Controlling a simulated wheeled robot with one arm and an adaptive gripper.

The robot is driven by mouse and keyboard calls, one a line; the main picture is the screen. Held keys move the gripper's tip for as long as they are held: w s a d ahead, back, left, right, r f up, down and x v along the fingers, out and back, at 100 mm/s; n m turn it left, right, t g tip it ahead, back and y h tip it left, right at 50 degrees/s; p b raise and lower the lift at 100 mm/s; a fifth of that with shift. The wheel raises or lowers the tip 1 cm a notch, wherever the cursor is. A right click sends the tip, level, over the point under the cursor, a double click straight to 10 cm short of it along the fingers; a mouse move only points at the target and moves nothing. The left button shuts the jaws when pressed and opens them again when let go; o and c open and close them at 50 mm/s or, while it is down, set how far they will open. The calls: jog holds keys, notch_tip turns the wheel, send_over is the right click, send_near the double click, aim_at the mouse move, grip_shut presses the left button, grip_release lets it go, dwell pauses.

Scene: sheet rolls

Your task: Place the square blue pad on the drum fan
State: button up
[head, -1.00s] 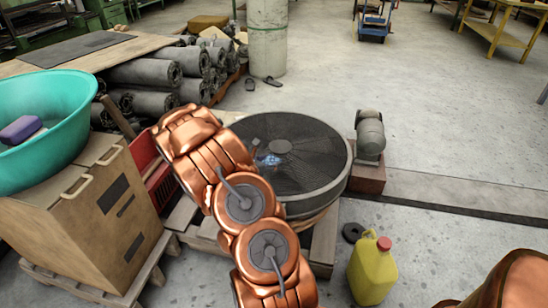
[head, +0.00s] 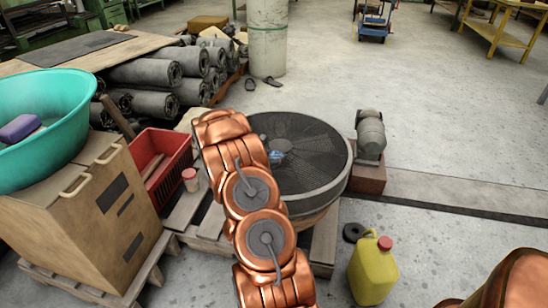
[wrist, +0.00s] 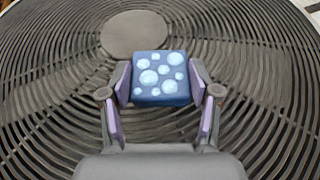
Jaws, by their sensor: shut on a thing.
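The square blue pad (wrist: 160,78), dark blue with pale blue spots, is between the fingers of my gripper (wrist: 160,84) in the wrist view. The fingers touch its left and right sides. The drum fan (head: 320,165) is a large round dark grille lying face up, and it fills the wrist view behind the pad (wrist: 262,85). I cannot tell whether the pad touches the grille or is just above it. In the head view my copper arm hides most of the gripper; only a bit of the blue pad (head: 277,155) shows over the fan's left half.
The fan lies on a wooden pallet (head: 208,222). A motor on a block (head: 370,140) stands to its right, and a yellow jug (head: 373,270) in front. A red crate (head: 160,160), a small jar (head: 190,179) and a box with a teal basin (head: 62,105) are left.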

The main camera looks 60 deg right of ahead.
jog(key=shift+f, duration=0.1)
jog(key=o, duration=1.2)
